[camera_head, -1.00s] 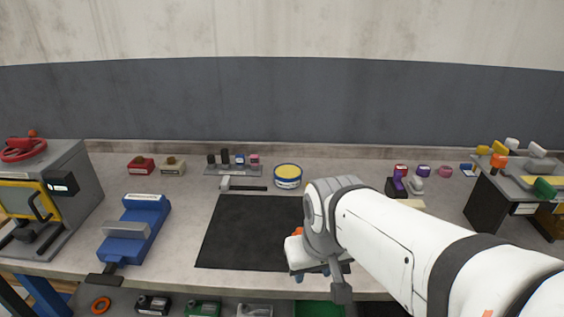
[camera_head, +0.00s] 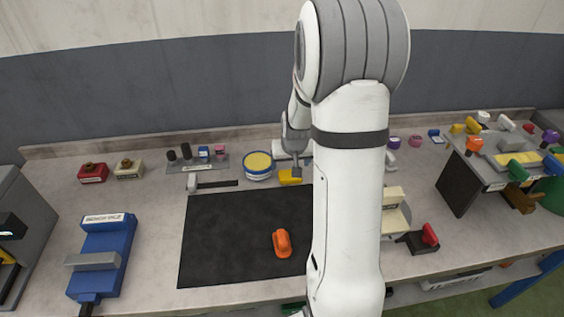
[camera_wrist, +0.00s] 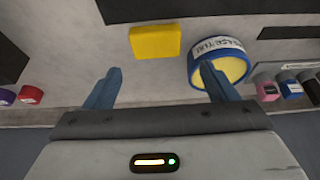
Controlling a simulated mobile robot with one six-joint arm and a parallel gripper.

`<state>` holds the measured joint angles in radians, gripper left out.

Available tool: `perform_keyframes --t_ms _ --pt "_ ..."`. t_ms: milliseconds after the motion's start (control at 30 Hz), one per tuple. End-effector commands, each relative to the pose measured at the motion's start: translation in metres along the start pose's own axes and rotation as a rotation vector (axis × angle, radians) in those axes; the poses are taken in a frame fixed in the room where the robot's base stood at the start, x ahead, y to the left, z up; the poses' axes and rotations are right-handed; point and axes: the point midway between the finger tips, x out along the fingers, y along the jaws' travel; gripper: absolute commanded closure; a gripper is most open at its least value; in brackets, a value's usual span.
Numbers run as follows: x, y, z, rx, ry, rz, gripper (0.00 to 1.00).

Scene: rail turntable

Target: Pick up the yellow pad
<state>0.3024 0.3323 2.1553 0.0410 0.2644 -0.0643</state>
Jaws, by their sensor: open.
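The yellow pad (camera_head: 290,177) is a small flat block on the bench by the back right part of the black mat (camera_head: 225,240). In the wrist view the yellow pad (camera_wrist: 155,42) lies ahead of the fingertips, between their lines. My gripper (camera_wrist: 162,75) is open, with two blue fingers and nothing between them. In the head view my gripper (camera_head: 292,170) is just above or behind the pad, partly hidden by my arm. A round tin (camera_wrist: 225,60) with a blue rim and yellow top stands beside the pad; the right finger overlaps it in the wrist view.
An orange object (camera_head: 282,243) lies on the mat. A hammer-like tool (camera_head: 212,184) lies left of the tin. A small rack (camera_head: 197,163) stands behind. A blue bench vice (camera_head: 102,255) is at left. My arm hides the bench's middle right.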

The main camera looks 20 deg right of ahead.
Motion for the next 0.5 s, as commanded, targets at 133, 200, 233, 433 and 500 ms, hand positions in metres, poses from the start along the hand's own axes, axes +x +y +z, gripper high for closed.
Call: perform_keyframes --t_ms 133,200,233,433,500 --pt "0.012 0.003 -0.003 0.005 0.002 0.002 0.21" --pt "0.019 0.003 -0.002 0.005 0.001 0.002 0.21" --pt "0.022 0.003 -0.002 0.005 0.002 0.002 0.21" --pt "0.036 0.004 -0.002 0.005 0.001 0.002 0.21" --pt "0.043 0.005 -0.002 0.005 -0.001 0.002 0.21"
